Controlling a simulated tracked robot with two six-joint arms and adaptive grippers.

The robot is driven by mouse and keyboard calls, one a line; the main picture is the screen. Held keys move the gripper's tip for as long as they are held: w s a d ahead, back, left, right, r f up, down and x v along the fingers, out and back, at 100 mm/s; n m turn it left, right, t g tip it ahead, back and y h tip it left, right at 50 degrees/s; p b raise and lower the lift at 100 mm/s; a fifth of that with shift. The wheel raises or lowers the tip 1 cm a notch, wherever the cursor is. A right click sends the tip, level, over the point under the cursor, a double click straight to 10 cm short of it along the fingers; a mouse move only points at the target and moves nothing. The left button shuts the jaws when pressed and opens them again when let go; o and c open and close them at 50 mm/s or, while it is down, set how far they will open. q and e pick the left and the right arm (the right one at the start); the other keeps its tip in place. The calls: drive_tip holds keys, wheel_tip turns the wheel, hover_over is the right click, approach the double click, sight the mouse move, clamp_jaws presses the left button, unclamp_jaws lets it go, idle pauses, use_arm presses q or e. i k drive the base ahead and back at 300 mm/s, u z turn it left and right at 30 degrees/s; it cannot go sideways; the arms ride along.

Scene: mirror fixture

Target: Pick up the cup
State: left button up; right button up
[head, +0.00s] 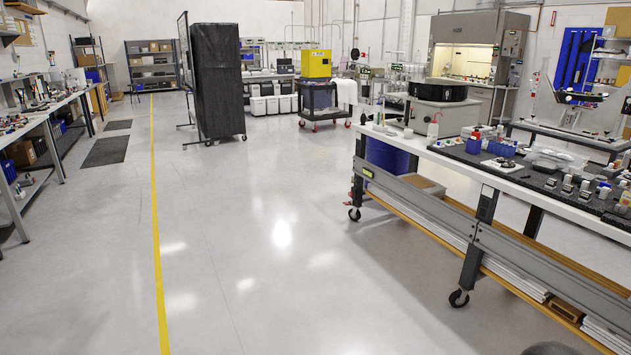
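I cannot pick out a cup for certain in the head view. Small vessels stand on the long workbench (424,150) at the right, too small to tell apart. Among them are a white bottle with a red tip (432,131) and a blue holder (473,144). A small pale container (408,132) stands near the bench's far left end; I cannot tell whether it is a cup. Neither of my grippers is in view.
The wheeled workbench runs along the right. Open grey floor (250,250) with a yellow line (156,220) fills the middle. A black covered rack (218,80) and a cart with a yellow box (316,64) stand farther back. Cluttered benches (35,120) line the left.

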sight(408, 132)
drive_tip(key=u, duration=0.25)
drive_tip(key=i, duration=4.2)
drive_tip(key=z, duration=0.8)
drive_tip(key=i, duration=1.65)
drive_tip(key=z, duration=0.75)
drive_tip(key=i, duration=0.9)
drive_tip(key=z, duration=0.25)
drive_tip(key=k, duration=0.85)
drive_tip(key=z, duration=0.15)
drive_tip(key=i, duration=0.25)
